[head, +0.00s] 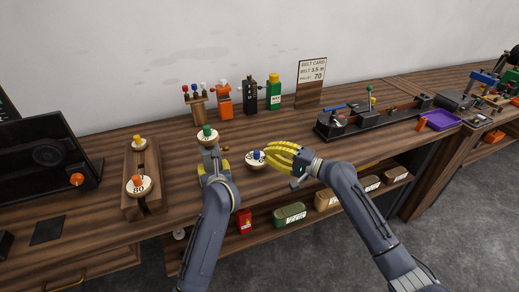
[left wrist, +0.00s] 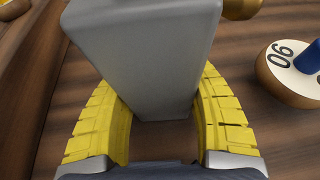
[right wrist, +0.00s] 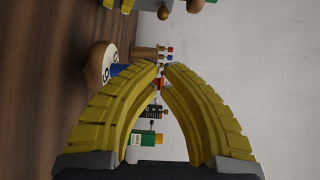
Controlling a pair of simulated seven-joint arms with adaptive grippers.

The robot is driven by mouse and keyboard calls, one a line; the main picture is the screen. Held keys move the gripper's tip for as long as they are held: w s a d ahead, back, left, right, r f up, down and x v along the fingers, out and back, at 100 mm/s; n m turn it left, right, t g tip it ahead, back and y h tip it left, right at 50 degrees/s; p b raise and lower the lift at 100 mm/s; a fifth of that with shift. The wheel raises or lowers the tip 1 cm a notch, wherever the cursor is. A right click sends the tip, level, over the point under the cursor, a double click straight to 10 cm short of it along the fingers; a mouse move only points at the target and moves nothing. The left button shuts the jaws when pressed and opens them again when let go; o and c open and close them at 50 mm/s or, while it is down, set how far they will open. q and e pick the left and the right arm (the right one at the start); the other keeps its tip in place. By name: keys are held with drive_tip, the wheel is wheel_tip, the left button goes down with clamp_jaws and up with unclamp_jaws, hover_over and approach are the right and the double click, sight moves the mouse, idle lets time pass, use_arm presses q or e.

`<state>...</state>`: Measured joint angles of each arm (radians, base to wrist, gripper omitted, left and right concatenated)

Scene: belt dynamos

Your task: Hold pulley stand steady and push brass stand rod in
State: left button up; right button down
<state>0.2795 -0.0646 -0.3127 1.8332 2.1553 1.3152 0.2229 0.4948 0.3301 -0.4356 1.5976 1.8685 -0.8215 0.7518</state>
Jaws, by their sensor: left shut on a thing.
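The grey pulley stand (left wrist: 145,60) fills the middle of the left wrist view, between the yellow fingers of my left gripper (left wrist: 160,125), which is shut on it. In the head view a pulley with a green knob (head: 207,133) sits above that gripper. A brass end (left wrist: 240,8), which looks like the stand rod, shows at the top right of the left wrist view; how deep it sits is hidden. My right gripper (right wrist: 163,68) looks shut and empty, its fingertips together, apart from the stand. In the head view it is beside a pulley with a blue knob (head: 257,155).
The blue-knobbed pulley also shows in the right wrist view (right wrist: 97,66). A wooden block (head: 128,180) with more pulleys lies left of the stand. A dark machine (head: 350,122) and purple tray (head: 441,120) are right.

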use_arm(q)
drive_tip(key=shift+f, duration=0.25)
use_arm(e)
drive_tip(key=shift+s+d, duration=0.3)
drive_tip(key=shift+d, duration=0.25)
use_arm(q)
drive_tip(key=o, duration=1.6)
drive_tip(key=shift+r, duration=0.15)
